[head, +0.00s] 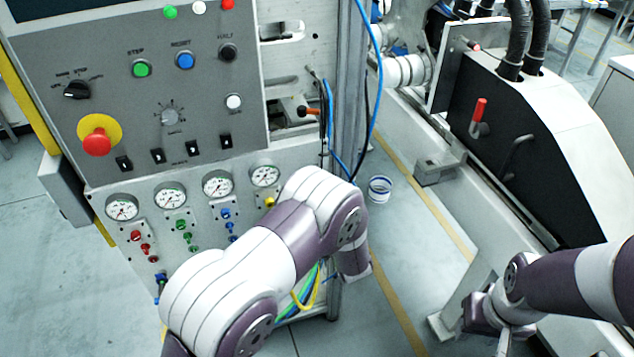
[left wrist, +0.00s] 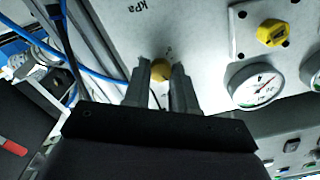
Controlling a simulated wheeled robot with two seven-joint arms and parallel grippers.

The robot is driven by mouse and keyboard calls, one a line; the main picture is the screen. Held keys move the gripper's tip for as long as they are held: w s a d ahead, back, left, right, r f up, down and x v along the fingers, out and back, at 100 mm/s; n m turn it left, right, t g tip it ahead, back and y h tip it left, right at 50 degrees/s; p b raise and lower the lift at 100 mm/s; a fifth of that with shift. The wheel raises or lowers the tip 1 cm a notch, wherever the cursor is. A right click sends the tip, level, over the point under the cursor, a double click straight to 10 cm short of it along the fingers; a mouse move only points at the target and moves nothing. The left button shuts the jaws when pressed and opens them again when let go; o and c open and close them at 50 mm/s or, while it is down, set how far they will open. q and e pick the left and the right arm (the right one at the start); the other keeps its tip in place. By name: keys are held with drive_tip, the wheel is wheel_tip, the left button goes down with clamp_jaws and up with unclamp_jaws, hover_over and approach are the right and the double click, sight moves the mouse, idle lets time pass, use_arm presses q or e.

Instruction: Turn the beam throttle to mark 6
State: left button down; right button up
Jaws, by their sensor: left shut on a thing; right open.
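In the left wrist view my left gripper (left wrist: 164,78) is shut on a small round yellow knob (left wrist: 161,70) on a pale panel (left wrist: 205,38). The fingers stand on either side of it and partly cover it. Faint printing lies beside the knob, but I cannot read a mark or tell its setting. I see no label naming it the beam throttle. In the head view my left arm hides that gripper and the lower panel around it. My right gripper (head: 485,318) is low at the right, away from the panel; its fingers are hard to make out.
Gauges (head: 170,195) and red, green and blue knobs line the lower panel. A yellow knob (head: 269,202) shows below the right gauge. Above is the grey switch panel (head: 105,60) with a red stop button (head: 97,141). Blue hoses (head: 375,60) hang beside the post.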

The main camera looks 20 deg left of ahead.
use_arm(q)
drive_tip(key=m+p, duration=0.4)
drive_tip(key=m, duration=0.6)
drive_tip(key=shift+f+p, duration=0.1)
drive_tip(key=shift+p, duration=0.3)
drive_tip(key=shift+m, duration=0.4)
drive_tip(key=c, duration=0.9)
unclamp_jaws()
drive_tip(key=b+v, duration=0.1)
drive_tip(key=v, duration=1.1)
drive_tip(key=shift+s+d, duration=0.25)
